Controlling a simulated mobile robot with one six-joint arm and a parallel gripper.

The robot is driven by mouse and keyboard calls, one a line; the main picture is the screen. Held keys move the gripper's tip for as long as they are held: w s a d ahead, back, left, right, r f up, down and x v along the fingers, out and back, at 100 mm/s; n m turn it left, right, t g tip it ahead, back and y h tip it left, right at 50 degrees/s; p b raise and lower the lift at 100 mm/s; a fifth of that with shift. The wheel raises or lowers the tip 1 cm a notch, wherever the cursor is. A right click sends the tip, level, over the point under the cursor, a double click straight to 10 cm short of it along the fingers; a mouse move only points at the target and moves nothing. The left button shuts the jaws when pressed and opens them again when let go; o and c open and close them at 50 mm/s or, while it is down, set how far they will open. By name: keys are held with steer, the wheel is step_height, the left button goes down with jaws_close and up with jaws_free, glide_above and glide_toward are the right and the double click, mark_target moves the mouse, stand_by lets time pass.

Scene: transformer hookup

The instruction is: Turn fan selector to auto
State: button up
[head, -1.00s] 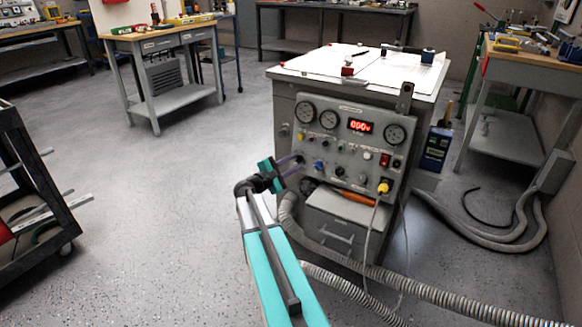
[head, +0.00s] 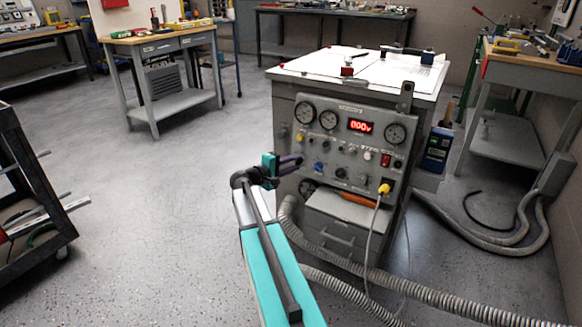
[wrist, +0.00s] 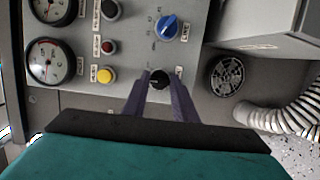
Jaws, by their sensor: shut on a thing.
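The grey control panel (head: 345,138) stands upright on the front of the test bench. My gripper (head: 296,160) reaches its left side from the front. In the wrist view, my gripper's two purple fingers (wrist: 161,80) are shut on a small black knob (wrist: 158,77), one finger on each side. The knob appears to be the fan selector; its label is too small to read. Its lower part and the nearby panel face are partly hidden by the fingers. A blue knob (wrist: 167,28) sits beside it, apart from the fingers.
Yellow (wrist: 105,75), red and black buttons and round gauges (wrist: 50,60) lie close on the panel. A round vent grille (wrist: 226,76) and a ribbed hose (wrist: 291,115) are near. A yellow plug (head: 384,189) hangs on a cable.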

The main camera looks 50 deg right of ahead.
steer(key=shift+s+d, duration=0.15)
steer(key=shift+s, duration=0.15)
steer(key=o, duration=0.9)
steer(key=shift+o, duration=0.7)
steer(key=shift+w, duration=0.15)
steer(key=shift+a, duration=0.2)
steer(key=a+r+p, duration=0.2)
steer(key=a+p, duration=0.1)
steer(key=a, duration=1)
steer(key=shift+a, duration=0.15)
steer(key=shift+r, duration=0.2)
